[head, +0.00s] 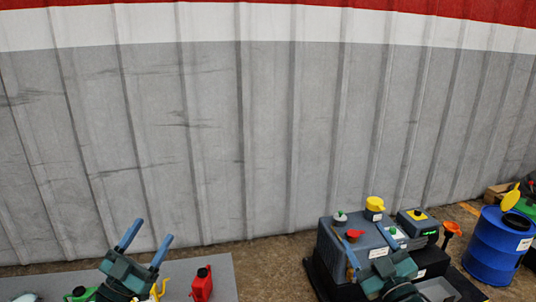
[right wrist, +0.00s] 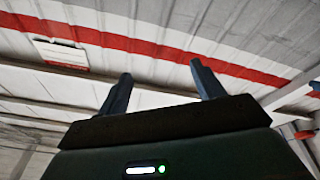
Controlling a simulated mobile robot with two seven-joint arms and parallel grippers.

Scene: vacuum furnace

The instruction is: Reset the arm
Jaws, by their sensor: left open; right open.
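My left gripper (head: 149,230) is at the lower left of the head view. Its two blue fingers point up and stand wide apart, with nothing between them. My right gripper (head: 362,233) is at the lower right of the head view, in front of a grey machine (head: 335,248) and hiding part of it. Its fingers are also apart. In the right wrist view, the right gripper (right wrist: 160,72) is open and empty, with only the wall and ceiling behind it.
A grey table (head: 222,275) at lower left holds a red can (head: 202,284) and a green item (head: 78,295). The machine carries red, yellow and green knobs. A blue barrel (head: 495,245) with a yellow funnel (head: 511,198) stands at right. A ribbed wall (head: 215,120) closes the back.

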